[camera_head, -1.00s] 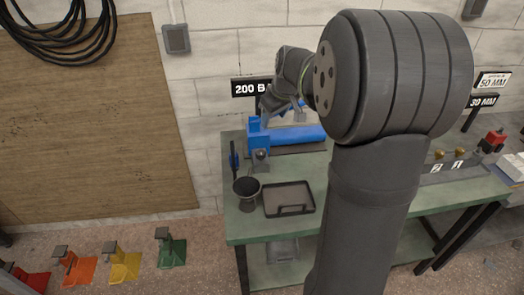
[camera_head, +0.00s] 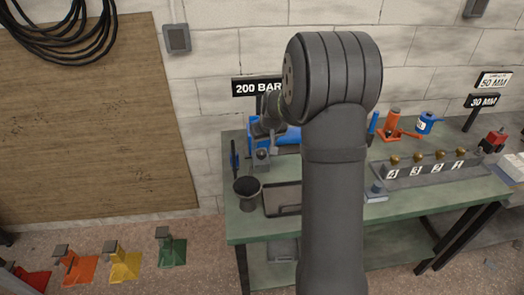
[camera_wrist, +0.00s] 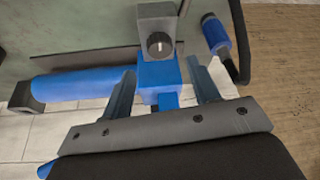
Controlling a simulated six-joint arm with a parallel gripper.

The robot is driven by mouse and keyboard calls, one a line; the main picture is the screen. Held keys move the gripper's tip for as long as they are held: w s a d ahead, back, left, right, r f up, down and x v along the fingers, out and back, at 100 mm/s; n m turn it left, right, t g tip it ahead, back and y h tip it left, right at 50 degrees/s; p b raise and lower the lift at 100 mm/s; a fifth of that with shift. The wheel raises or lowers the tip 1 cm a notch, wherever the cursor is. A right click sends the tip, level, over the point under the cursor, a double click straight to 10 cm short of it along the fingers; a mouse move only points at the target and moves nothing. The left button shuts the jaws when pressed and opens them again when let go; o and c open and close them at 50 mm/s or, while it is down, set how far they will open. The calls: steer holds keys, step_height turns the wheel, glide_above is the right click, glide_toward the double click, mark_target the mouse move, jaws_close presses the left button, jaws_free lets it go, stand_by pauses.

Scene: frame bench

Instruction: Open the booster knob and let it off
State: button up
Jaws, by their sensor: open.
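The booster is a blue cylinder (camera_head: 287,136) lying on the bench under the "200 BAR" sign. In the wrist view the cylinder (camera_wrist: 75,86) runs left from a blue end block (camera_wrist: 160,74). A dark round knob (camera_wrist: 159,44) with a pale mark sits on a grey block beyond that end. My gripper (camera_wrist: 162,72) is open, with one finger on each side of the blue end block; contact cannot be told. The knob lies just past the fingertips. In the head view my gripper (camera_head: 266,142) is small and partly hides the booster.
A grey cup (camera_head: 247,192) and a dark tray (camera_head: 281,200) stand in front of the booster. A blue-handled hose (camera_wrist: 215,33) is close on the right in the wrist view. A numbered rail (camera_head: 430,172) with brass knobs stands to the right.

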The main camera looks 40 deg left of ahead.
mark_target(261, 152)
steer(key=shift+x, duration=3.2)
steer(key=shift+d, duration=0.1)
steer(key=c, duration=1)
